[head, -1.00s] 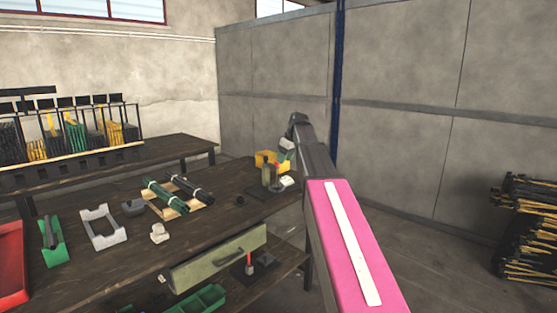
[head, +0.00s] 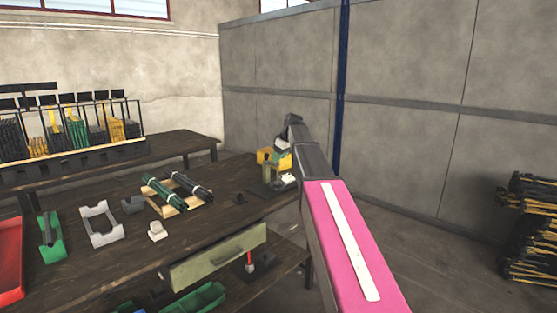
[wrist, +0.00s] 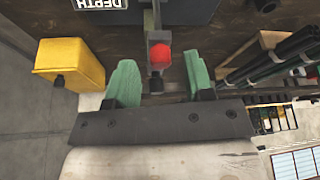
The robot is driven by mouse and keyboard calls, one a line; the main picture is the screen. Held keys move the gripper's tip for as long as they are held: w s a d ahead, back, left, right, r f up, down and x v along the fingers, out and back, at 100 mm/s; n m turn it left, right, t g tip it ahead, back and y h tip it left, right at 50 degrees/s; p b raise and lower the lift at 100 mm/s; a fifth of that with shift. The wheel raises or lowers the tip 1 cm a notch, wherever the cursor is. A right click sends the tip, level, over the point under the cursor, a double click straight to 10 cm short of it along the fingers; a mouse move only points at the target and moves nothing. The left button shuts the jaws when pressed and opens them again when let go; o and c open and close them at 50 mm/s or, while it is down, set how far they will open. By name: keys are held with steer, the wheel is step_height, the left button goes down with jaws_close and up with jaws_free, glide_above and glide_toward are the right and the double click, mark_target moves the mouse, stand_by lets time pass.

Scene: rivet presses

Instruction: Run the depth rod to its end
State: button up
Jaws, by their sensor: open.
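The depth rod shows in the wrist view as a short grey rod with a red knob (wrist: 161,60), below a dark block marked DEPTH (wrist: 98,6). My gripper (wrist: 159,62) is open, with one green finger on each side of the red knob. Gaps show between the knob and both fingers, so it is not gripped. The rod cannot be made out there.
A yellow box (wrist: 70,65) stands close beside my gripper. Dark and green rod bundles (head: 163,192) lie on a wooden rack on the bench (head: 120,255).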

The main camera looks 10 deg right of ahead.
steer(key=shift+w+a+f, duration=0.15)
steer(key=shift+a+f, duration=0.05)
steer(key=shift+f, duration=0.4)
jaws_close()
steer(key=shift+r, duration=1.7)
jaws_free()
steer(key=v, duration=1)
steer(key=shift+r, duration=0.35)
